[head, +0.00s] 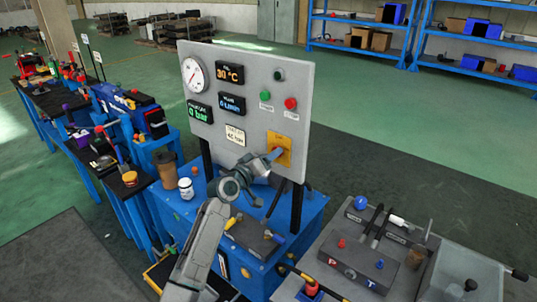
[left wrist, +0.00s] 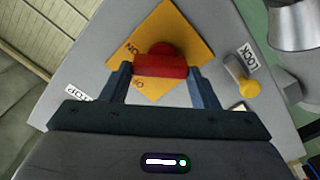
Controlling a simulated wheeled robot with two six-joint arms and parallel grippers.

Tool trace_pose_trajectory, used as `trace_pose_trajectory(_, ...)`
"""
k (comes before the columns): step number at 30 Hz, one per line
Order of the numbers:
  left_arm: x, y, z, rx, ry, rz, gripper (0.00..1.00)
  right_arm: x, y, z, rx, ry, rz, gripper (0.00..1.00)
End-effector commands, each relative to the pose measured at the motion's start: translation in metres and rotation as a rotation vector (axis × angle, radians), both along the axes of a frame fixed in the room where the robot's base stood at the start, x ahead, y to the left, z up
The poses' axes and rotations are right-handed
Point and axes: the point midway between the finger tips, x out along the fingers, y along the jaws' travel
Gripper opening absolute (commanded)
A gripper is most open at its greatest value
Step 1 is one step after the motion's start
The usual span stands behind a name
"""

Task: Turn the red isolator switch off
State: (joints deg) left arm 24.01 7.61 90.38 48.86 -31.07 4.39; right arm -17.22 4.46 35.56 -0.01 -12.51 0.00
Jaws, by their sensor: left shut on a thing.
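The red isolator switch (left wrist: 160,66) sits on a yellow plate (left wrist: 190,42) on the grey upright panel. The yellow plate also shows at the panel's lower right in the head view (head: 285,142). My left gripper (head: 276,155) reaches the plate from the front; in the left wrist view its two fingers (left wrist: 158,75) stand on either side of the red handle and are shut on it. The word ON shows on the plate left of the handle. A second marking below is partly hidden. In the head view my gripper hides the handle.
Above the plate are a green button (head: 265,96), a red button (head: 290,103) and a dark knob (head: 279,75). A gauge (head: 194,75) and displays fill the panel's left. A blue stand (head: 283,222) bears the panel. A grey bench (head: 335,270) stands close on the right.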

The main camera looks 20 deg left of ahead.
Motion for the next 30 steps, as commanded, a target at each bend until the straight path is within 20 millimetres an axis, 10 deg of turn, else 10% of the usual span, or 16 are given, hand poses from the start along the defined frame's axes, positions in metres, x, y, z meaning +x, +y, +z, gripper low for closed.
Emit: trace_pose_trajectory(30,0.001,0.003,-0.002,-0.759,0.277,0.000,0.32,0.000,-0.005,0.048,-0.005,0.002,0.001,0.00)
